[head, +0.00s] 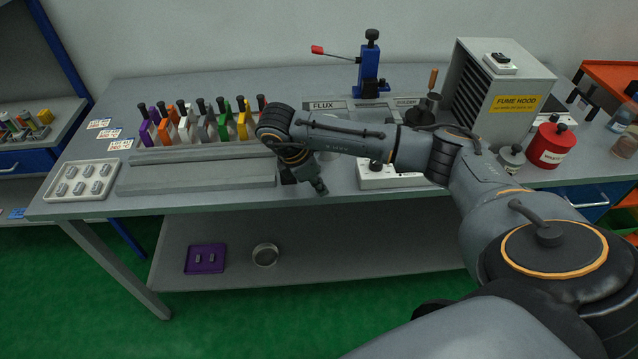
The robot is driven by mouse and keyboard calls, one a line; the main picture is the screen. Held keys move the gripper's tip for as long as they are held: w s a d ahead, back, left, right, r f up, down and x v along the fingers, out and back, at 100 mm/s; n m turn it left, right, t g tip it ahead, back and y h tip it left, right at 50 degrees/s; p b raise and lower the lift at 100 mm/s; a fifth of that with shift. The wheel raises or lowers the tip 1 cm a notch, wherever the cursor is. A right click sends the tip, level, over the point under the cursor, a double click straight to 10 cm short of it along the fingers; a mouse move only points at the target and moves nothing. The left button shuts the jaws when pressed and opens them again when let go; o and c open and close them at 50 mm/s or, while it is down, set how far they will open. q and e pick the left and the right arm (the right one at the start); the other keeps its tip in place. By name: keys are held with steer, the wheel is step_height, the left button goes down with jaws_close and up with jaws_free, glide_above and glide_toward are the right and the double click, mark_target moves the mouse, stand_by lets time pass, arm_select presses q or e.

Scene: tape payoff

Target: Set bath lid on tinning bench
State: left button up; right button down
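The tinning bench (210,202) is a long grey table with a lower shelf. My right arm reaches in from the right across the bench. My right gripper (316,186) points down near the front edge, left of a white box with a dark knob (390,178). Its fingers are small and partly hidden by my wrist, so I cannot tell whether they are open or hold anything. I cannot identify the bath lid for sure. A round, shallow metal piece (265,255) lies on the lower shelf, and may be a lid or a dish. My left gripper is out of view.
A row of coloured holders (190,128) stands behind a grey rail. A white tray of metal parts (82,182) is at the left end. A blue lever press (369,75), a fume hood (500,92) and a red container (551,146) stand further right. A purple tray (205,259) lies below.

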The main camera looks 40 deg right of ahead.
mark_target(322, 199)
steer(key=shift+s+a+f, duration=0.25)
steer(key=shift+s+f, duration=0.25)
steer(key=shift+s, duration=0.05)
steer(key=shift+s+a+f, duration=0.25)
steer(key=shift+s+f, duration=0.2)
steer(key=shift+s, duration=0.1)
steer(key=c, duration=1.6)
jaws_free()
steer(key=shift+s+r, duration=0.1)
steer(key=shift+s, duration=0.1)
steer(key=shift+s+r, duration=0.1)
steer(key=shift+s, duration=0.05)
steer(key=shift+w+d+f, duration=0.15)
steer(key=shift+w+f, duration=0.15)
steer(key=shift+w, duration=0.15)
steer(key=shift+r, duration=0.3)
steer(key=o, duration=0.6)
steer(key=shift+w+d, duration=0.1)
steer(key=shift+o, duration=0.2)
steer(key=shift+r, duration=0.2)
